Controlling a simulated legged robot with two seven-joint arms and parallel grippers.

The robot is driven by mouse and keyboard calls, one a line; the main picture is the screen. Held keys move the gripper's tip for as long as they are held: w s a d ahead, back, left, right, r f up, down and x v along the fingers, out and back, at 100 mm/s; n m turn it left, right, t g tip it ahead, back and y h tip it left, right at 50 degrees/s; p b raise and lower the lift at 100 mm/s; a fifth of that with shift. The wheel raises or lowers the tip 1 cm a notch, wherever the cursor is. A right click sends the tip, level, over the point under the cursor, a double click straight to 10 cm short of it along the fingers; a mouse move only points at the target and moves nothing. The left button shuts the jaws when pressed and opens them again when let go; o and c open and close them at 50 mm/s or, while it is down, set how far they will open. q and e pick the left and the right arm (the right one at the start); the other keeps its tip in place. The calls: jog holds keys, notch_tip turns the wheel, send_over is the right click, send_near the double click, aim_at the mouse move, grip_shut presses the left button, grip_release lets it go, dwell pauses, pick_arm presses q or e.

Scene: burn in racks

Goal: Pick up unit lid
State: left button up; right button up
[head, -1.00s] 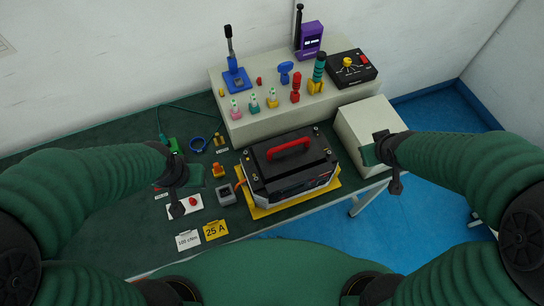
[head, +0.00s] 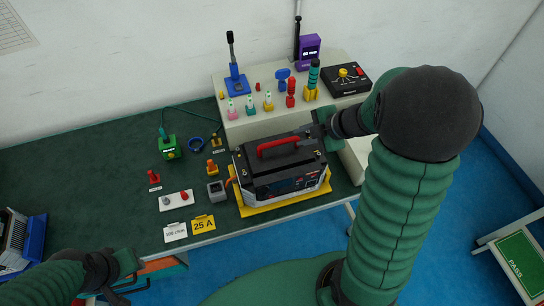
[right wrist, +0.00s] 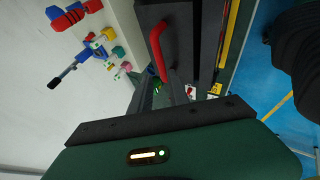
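The unit (head: 290,182) is a dark box on a yellow mat (head: 262,208) on the green bench. Its black lid (head: 258,160) is on top and carries a red handle (head: 278,145); both show in the right wrist view, the handle (right wrist: 157,48) near the top middle. My right gripper (head: 322,125) is at the lid's far right corner, beside the handle and not around it. In the right wrist view its fingers (right wrist: 163,92) look apart, with nothing held between them.
A raised beige shelf (head: 240,128) behind the unit holds coloured tools, a purple meter (head: 308,48) and a black dial box (head: 346,80). Labels, a grey block (head: 216,191) and small switches lie left of the unit. The bench's left part is mostly clear.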

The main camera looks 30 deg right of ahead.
aim_at(281, 143)
jog(key=x, duration=0.4)
jog(key=b+x, duration=0.1)
jog(key=x, duration=0.2)
jog(key=shift+d+f, duration=0.1)
jog(key=shift+d, duration=0.2)
jog(key=shift+w+a+f, duration=0.25)
jog(key=shift+f, duration=0.2)
jog(key=x, duration=0.4)
jog(key=shift+a+b, duration=0.2)
jog(key=shift+b, duration=0.2)
jog(key=shift+w+f, duration=0.2)
jog(key=shift+w, duration=0.1)
jog(key=shift+s+r, duration=0.1)
jog(key=shift+s, duration=0.05)
grip_shut()
